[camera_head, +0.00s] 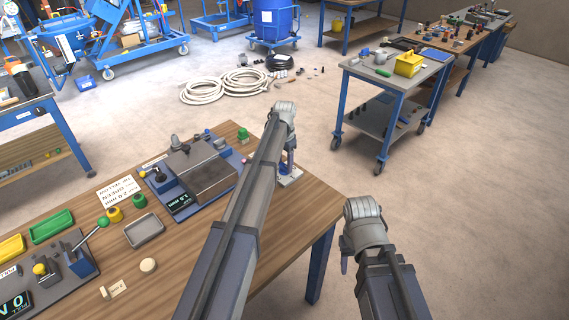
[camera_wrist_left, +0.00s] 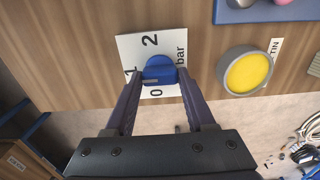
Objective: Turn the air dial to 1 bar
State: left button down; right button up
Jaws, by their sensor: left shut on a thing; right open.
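The air dial is a blue knob (camera_wrist_left: 160,70) on a white scale plate (camera_wrist_left: 147,46) marked 0, 1, 2 and bar, at the wooden table's edge. In the left wrist view my left gripper (camera_wrist_left: 160,82) has its two fingers on either side of the knob, shut on it. A pale mark shows low on the knob, near the 0; I cannot tell its exact reading. In the head view my left gripper (camera_head: 290,160) points down at the white plate (camera_head: 290,179), and the arm hides part of it. My right gripper (camera_head: 345,258) is off the table's right side, empty, mostly hidden by its wrist.
A grey yellow-topped round piece (camera_wrist_left: 248,72) stands beside the plate in the wrist view. A blue-grey machine (camera_head: 200,170) with a small display sits left of my arm on the wooden table (camera_head: 175,265).

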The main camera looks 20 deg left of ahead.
aim_at(285, 165)
pick_arm(q)
jog(key=shift+c, duration=1.2)
grip_release()
jog(key=shift+r, duration=0.15)
notch_tip(285, 165, up, 8)
jog(key=p, duration=0.8)
jog(key=shift+f, duration=0.2)
